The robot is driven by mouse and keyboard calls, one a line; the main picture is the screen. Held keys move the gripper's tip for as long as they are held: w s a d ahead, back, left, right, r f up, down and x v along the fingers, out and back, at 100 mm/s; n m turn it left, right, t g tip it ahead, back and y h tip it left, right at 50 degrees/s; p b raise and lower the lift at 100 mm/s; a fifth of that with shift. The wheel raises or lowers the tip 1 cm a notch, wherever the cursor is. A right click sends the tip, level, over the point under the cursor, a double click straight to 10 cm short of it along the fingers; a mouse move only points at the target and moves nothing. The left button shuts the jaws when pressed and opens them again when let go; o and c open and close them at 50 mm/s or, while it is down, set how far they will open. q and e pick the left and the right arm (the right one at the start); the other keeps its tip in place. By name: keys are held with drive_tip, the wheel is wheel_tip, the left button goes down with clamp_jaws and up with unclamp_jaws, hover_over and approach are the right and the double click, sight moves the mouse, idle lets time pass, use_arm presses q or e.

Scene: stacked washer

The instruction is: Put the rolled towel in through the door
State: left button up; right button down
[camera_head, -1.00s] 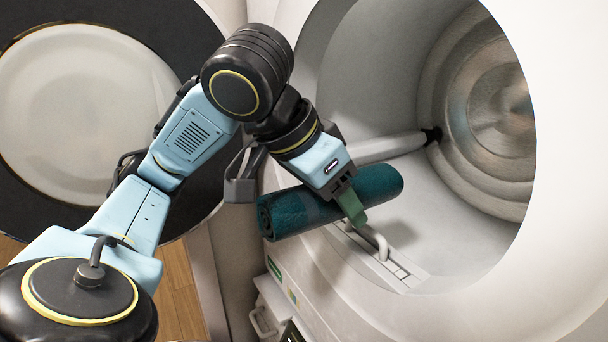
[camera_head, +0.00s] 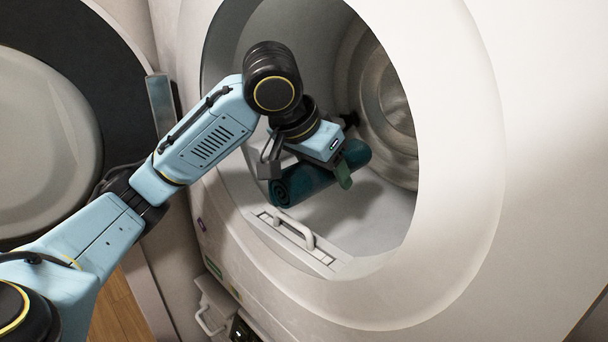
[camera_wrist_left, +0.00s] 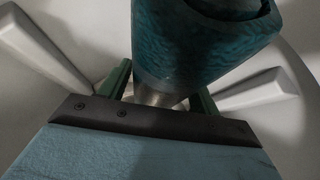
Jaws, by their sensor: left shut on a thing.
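The rolled towel (camera_head: 302,184) is dark teal and lies across my left gripper (camera_head: 338,172), inside the round opening of the washer (camera_head: 452,190). My left gripper is shut on the towel. In the left wrist view the towel (camera_wrist_left: 205,45) fills the top middle, between the green fingers of my left gripper (camera_wrist_left: 160,90). The round door (camera_head: 50,120) stands swung open on the left. Whether the towel touches the drum floor cannot be told. My right gripper is not in view.
The opening's lower rim carries a white handle (camera_head: 296,230) on a slotted panel, just below the towel. The metal drum back (camera_head: 385,95) is behind. Pale bars inside the drum (camera_wrist_left: 262,90) flank the gripper in the left wrist view.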

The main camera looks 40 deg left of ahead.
use_arm(q)
drive_tip(key=w+d, duration=0.2)
drive_tip(key=w, duration=1)
drive_tip(key=shift+w+a+f+b, duration=0.1)
drive_tip(key=shift+f+b, duration=0.25)
drive_tip(key=shift+f, duration=1.65)
drive_tip(key=shift+w+a+f+b, duration=0.1)
drive_tip(key=shift+f+b, duration=0.25)
drive_tip(key=shift+f, duration=1.6)
drive_tip(key=o, duration=1.1)
drive_tip(key=shift+s, duration=0.1)
drive_tip(key=b+v, duration=0.1)
drive_tip(key=v, duration=1.2)
drive_tip(key=shift+d+r+b, duration=0.1)
drive_tip(key=shift+r+b, duration=0.1)
drive_tip(key=shift+b, duration=0.2)
drive_tip(key=shift+f, duration=0.1)
